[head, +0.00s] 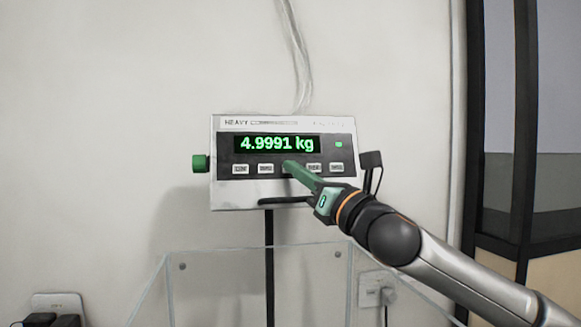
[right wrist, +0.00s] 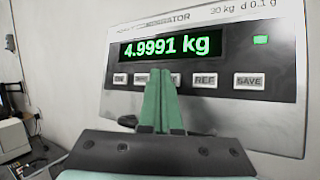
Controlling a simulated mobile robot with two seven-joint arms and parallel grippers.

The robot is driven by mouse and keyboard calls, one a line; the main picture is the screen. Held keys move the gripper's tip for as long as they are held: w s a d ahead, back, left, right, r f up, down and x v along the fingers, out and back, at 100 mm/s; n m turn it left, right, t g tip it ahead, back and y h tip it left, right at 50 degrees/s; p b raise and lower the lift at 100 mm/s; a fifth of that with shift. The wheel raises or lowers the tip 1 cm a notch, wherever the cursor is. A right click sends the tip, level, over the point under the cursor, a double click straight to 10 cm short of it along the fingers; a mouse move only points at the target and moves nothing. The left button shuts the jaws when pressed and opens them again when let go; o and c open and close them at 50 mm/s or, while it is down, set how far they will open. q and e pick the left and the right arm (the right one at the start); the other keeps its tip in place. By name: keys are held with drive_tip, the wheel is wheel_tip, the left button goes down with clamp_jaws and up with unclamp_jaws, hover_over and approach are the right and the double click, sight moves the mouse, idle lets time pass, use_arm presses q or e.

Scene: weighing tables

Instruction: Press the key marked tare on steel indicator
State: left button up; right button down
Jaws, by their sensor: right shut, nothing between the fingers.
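The steel indicator (head: 232,190) is a silver box with a dark front panel, mounted on a post. Its green display (head: 276,144) reads 4.9991 kg; it also shows in the right wrist view (right wrist: 165,47). A row of several pale keys runs below the display. REF (right wrist: 205,79) and SAVE (right wrist: 249,81) are readable at the right. My right gripper (head: 287,165) is shut and empty, its green fingertips (right wrist: 160,74) in front of the middle key, mostly covering it. No tare label is readable. I cannot tell whether the fingertips touch the key. My left gripper is not in view.
A green knob (head: 200,163) sticks out at the indicator's left side and a dark one (head: 371,160) at its right. A clear-walled box (head: 210,258) stands below. A wall socket (head: 375,289) is behind it.

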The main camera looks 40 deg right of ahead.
drive_tip(key=shift+w+d+f, duration=0.1)
drive_tip(key=shift+w+d, duration=0.1)
drive_tip(key=shift+w, duration=0.15)
idle(0.7)
drive_tip(key=shift+s+a, duration=0.1)
drive_tip(key=shift+s, duration=0.05)
idle(0.3)
drive_tip(key=shift+s+a, duration=0.1)
drive_tip(key=shift+s, duration=0.05)
drive_tip(key=shift+s+a+r, duration=0.2)
drive_tip(key=shift+s, duration=0.2)
drive_tip(key=shift+s+a+r+b, duration=0.25)
drive_tip(key=shift+s+a+b, duration=0.2)
drive_tip(key=shift+s, duration=0.25)
drive_tip(key=shift+s+a+r+b, duration=0.2)
drive_tip(key=shift+s+a+b, duration=0.2)
drive_tip(key=shift+s, duration=0.3)
drive_tip(key=shift+s+a+r+b, duration=0.25)
drive_tip(key=shift+s+a+b, duration=0.15)
drive_tip(key=shift+s, duration=0.3)
drive_tip(key=shift+d+f, duration=0.1)
